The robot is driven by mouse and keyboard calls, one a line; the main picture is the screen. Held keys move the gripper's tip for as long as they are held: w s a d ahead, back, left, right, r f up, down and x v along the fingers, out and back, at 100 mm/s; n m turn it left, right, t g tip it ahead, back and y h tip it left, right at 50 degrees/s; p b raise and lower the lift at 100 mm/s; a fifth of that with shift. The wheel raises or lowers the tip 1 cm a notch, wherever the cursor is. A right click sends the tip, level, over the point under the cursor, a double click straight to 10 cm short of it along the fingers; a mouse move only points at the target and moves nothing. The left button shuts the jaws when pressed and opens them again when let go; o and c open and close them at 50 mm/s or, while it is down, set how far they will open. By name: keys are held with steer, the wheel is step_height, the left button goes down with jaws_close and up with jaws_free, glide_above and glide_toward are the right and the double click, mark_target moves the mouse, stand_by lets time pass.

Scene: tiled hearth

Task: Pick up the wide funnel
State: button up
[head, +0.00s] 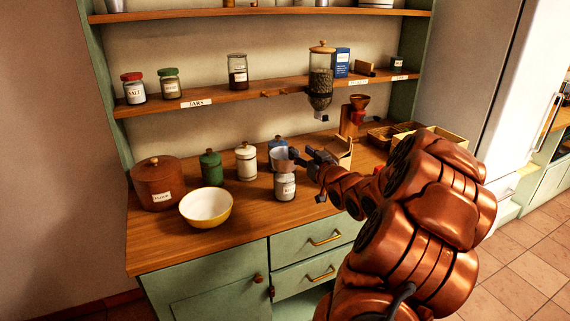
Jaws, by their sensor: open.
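A pale grey, wide-mouthed piece that looks like the wide funnel (279,156) stands at the mouth of a labelled glass jar (285,188) on the wooden counter. A pinkish part shows just below its rim; I cannot tell whether it sits in the jar or behind it. My gripper (299,157) is open, with its dark fingers close to the right side of the funnel. I cannot tell whether they touch it. A brown cone (359,102), perhaps another funnel, sits on a wooden stand further back to the right.
A yellow bowl (206,208), brown canister (158,184), green canister (211,167) and white canister (246,161) stand left of the jar. A blue canister (277,143) is behind the funnel. A dispenser (320,85) hangs at the shelf above. The counter's front left is clear.

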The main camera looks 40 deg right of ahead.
mark_target(291, 147)
steer(key=shift+a+p+x, duration=0.2)
steer(key=shift+p+x, duration=0.35)
steer(key=shift+x, duration=0.85)
steer(key=shift+a+p+x, duration=0.2)
steer(key=shift+p+x, duration=0.3)
steer(key=shift+x, duration=0.9)
steer(key=shift+f, duration=0.15)
jaws_close()
